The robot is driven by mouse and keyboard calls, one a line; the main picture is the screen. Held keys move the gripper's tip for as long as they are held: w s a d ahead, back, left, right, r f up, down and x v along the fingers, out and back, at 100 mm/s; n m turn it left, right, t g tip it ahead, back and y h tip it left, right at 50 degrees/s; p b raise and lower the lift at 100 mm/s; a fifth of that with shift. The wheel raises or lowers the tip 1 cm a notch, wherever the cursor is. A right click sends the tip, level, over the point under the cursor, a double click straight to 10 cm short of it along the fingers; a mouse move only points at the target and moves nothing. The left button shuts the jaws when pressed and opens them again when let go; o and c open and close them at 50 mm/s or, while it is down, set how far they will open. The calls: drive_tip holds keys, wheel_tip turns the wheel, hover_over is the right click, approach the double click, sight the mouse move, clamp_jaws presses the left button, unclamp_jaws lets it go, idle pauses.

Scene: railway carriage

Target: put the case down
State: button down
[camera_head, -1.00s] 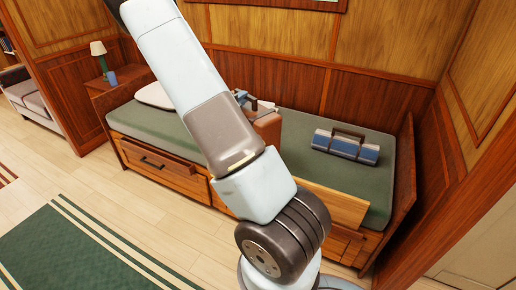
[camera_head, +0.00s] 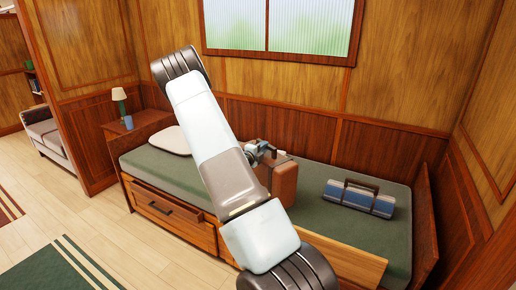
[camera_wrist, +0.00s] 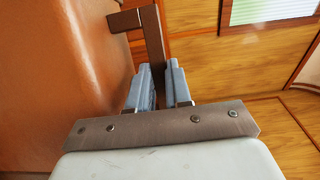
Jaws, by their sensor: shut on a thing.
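The brown case (camera_head: 284,181) is upright over the middle of the green bed (camera_head: 318,212), partly hidden by my arm. I cannot tell whether its underside touches the mattress. My gripper (camera_head: 262,150) is shut on the case's handle. In the wrist view the case's orange-brown side (camera_wrist: 50,85) fills the left, and the two grey-blue fingers (camera_wrist: 160,88) close around the dark brown handle (camera_wrist: 152,38).
A blue and grey box with a handle (camera_head: 360,197) lies on the bed to the right. A white pillow (camera_head: 170,140) is at the left end. A lamp (camera_head: 119,98) and blue cup (camera_head: 129,122) stand on a side table. Mattress beside the case is free.

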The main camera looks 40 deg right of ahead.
drive_tip(key=shift+w+d+f, duration=0.25)
drive_tip(key=shift+d+f, duration=0.3)
drive_tip(key=shift+f, duration=0.1)
drive_tip(key=shift+w+d+f, duration=0.2)
drive_tip(key=shift+d+f, duration=0.3)
drive_tip(key=shift+f, duration=0.15)
drive_tip(key=shift+w+d+f, duration=0.25)
drive_tip(key=shift+d+f, duration=0.3)
drive_tip(key=shift+f, duration=0.1)
drive_tip(key=shift+w+d+f, duration=0.1)
drive_tip(key=shift+d+f, duration=0.05)
drive_tip(key=shift+f, duration=1.55)
drive_tip(key=c, duration=1.1)
unclamp_jaws()
drive_tip(key=shift+f, duration=0.15)
drive_tip(key=shift+o, duration=0.2)
